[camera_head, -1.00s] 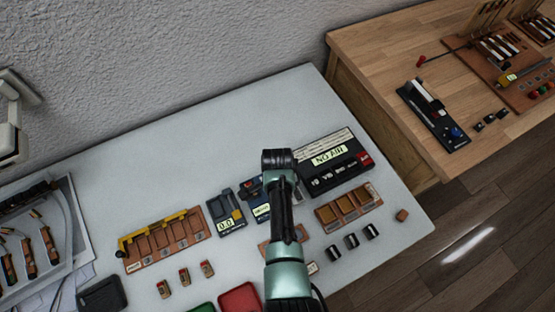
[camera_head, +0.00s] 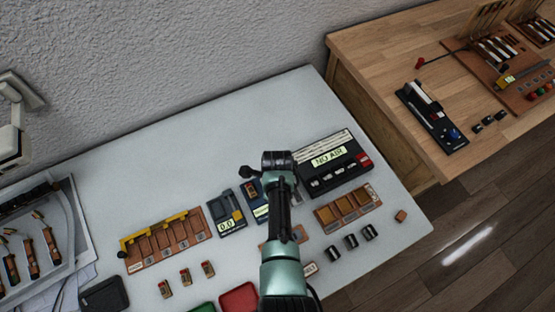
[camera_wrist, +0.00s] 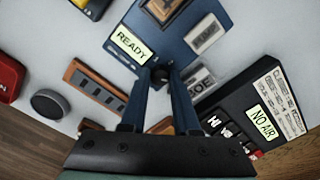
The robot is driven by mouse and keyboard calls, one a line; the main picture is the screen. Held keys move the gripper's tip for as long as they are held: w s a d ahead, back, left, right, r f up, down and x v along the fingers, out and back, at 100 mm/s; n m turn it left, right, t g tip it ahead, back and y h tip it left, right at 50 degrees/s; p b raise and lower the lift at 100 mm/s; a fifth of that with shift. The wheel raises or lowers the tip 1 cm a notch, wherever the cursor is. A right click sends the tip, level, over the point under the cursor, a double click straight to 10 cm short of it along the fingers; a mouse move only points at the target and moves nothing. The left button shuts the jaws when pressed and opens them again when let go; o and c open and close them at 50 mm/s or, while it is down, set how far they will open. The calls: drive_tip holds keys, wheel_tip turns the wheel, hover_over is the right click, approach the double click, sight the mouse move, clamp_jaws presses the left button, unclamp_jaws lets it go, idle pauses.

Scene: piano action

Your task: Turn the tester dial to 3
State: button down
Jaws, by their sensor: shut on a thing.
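The blue tester (camera_wrist: 190,62) fills the upper middle of the wrist view, with a lit display (camera_wrist: 130,45) reading READY. A small dark dial (camera_wrist: 160,74) sits near its lower edge. My gripper (camera_wrist: 161,80) is shut on the dial, its two fingers converging there. The dial's number marks and pointer cannot be read. In the head view the tester (camera_head: 257,213) is partly hidden behind my arm, and the fingertips are out of sight.
A black unit (camera_head: 335,168) reading NO AIR stands close right of the tester. A dark blue gauge (camera_head: 227,212) reading 0.0 stands to its left. A wooden tray (camera_head: 347,207), several black cylinders (camera_head: 351,241) and a red tray (camera_head: 240,298) lie nearby. The table's back is clear.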

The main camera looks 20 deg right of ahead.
drive_tip(key=shift+m, duration=0.3)
drive_tip(key=c, duration=0.7)
unclamp_jaws()
drive_tip(key=shift+o, duration=0.2)
wheel_tip(320, 180, up, 13)
drive_tip(key=p, duration=0.1)
idle(0.3)
